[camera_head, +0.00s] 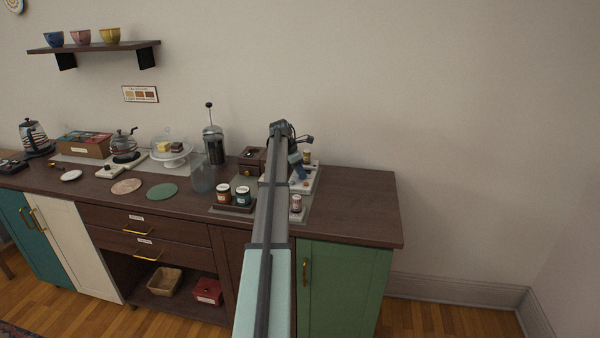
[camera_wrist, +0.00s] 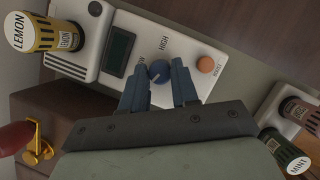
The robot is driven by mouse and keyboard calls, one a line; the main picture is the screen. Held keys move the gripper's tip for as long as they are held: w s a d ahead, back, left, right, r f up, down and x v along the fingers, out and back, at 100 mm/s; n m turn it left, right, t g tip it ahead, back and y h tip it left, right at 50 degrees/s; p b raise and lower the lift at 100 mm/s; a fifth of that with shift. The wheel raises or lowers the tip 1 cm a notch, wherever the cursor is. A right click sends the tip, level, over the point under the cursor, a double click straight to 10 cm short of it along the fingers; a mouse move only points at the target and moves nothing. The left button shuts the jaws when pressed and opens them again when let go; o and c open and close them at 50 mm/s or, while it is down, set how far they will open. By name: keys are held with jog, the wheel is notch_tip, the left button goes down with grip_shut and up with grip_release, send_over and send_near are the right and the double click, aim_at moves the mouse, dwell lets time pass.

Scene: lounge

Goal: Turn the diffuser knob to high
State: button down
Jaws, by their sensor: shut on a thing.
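The diffuser (camera_wrist: 200,65) is a white unit with a dark display, seen close up in the wrist view. Its blue round knob (camera_wrist: 160,72) has a pale pointer line and sits between my fingertips. Printed words, including HIGH, lie around the knob. My gripper (camera_wrist: 160,84) has its two blue-grey fingers at either side of the knob, shut on it. In the head view the white diffuser (camera_head: 312,181) is partly hidden behind my arm, and the knob cannot be made out there.
A yellow LEMON bottle (camera_wrist: 32,33) stands at the diffuser's end. An orange button (camera_wrist: 206,65) is beside the knob. A brown bottle (camera_wrist: 298,110) and a MINT bottle (camera_wrist: 285,150) are at lower right. The counter's right end (camera_head: 360,205) is clear.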

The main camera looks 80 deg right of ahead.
jog(key=m, duration=0.2)
jog(key=m+y, duration=0.1)
jog(key=shift+w+d+m, duration=0.1)
jog(key=shift+d+m, duration=0.15)
jog(key=shift+m, duration=0.05)
jog(key=m+y, duration=0.1)
jog(key=m, duration=0.2)
jog(key=shift+d+m+g+y, duration=0.1)
jog(key=shift+m+g+y, duration=0.2)
jog(key=shift+g, duration=0.1)
jog(key=m, duration=0.2)
jog(key=m+y, duration=0.1)
jog(key=m, duration=0.1)
jog(key=shift+d+t+y, duration=0.1)
jog(key=shift+t+y, duration=0.2)
jog(key=shift+m+t+y, duration=0.4)
jog(key=shift+m+y, duration=0.1)
jog(key=shift+m, duration=1.5)
jog(key=c, duration=0.8)
grip_release()
jog(key=shift+c, duration=0.2)
